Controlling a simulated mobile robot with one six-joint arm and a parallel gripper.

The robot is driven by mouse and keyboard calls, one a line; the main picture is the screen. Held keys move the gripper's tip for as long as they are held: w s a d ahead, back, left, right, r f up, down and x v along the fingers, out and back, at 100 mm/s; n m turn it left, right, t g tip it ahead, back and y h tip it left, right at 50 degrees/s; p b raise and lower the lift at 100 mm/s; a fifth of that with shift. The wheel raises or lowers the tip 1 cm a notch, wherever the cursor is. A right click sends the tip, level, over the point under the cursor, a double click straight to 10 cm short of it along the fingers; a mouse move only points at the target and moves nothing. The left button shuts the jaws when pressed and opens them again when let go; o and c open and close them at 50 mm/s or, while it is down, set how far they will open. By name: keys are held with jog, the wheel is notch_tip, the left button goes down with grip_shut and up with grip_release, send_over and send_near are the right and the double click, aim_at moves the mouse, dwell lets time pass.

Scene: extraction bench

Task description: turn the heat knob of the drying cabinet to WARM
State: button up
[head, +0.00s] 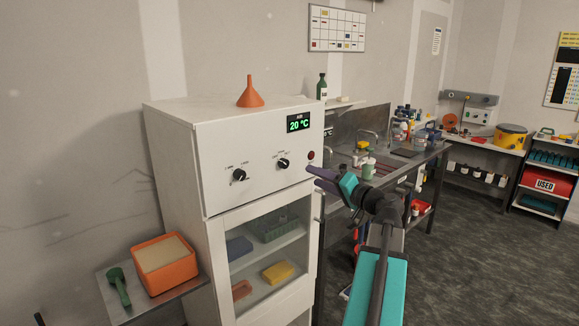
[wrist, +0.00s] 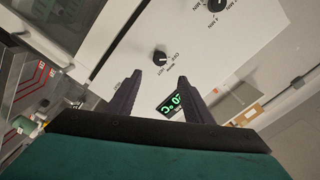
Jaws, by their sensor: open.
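The drying cabinet (head: 215,150) is a white box at left centre, with a glass door below its control panel. The heat knob (head: 283,163) is the right one of two black knobs on the panel. In the wrist view the heat knob (wrist: 160,58) has small labels around it, apparently COLD, WARM and HOT; I cannot tell which one its pointer faces. My gripper (head: 318,178) is just right of the panel, open and empty. In the wrist view its fingertips (wrist: 159,79) point towards the heat knob, apart from it.
The left knob (head: 239,175) carries minute marks. A green display (head: 299,123) reads 20 °C, above a red lamp (head: 311,155). An orange funnel (head: 250,93) stands on the cabinet. A side shelf (head: 120,300) holds an orange tub (head: 165,272). A steel bench (head: 400,170) stands behind at right.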

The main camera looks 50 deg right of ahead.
aim_at(286, 164)
jog(key=shift+w, duration=0.1)
jog(key=w+p, duration=0.1)
jog(key=w, duration=0.3)
jog(key=w+p, duration=0.2)
jog(key=w, duration=0.2)
jog(key=w+d+p, duration=0.1)
jog(key=w, duration=0.3)
jog(key=shift+w+r+p, duration=0.1)
jog(key=shift+w+p, duration=0.2)
jog(key=shift+p, duration=0.1)
jog(key=shift+w, duration=0.55)
jog(key=c, duration=1)
jog(key=shift+d, duration=0.1)
jog(key=shift+c, duration=0.3)
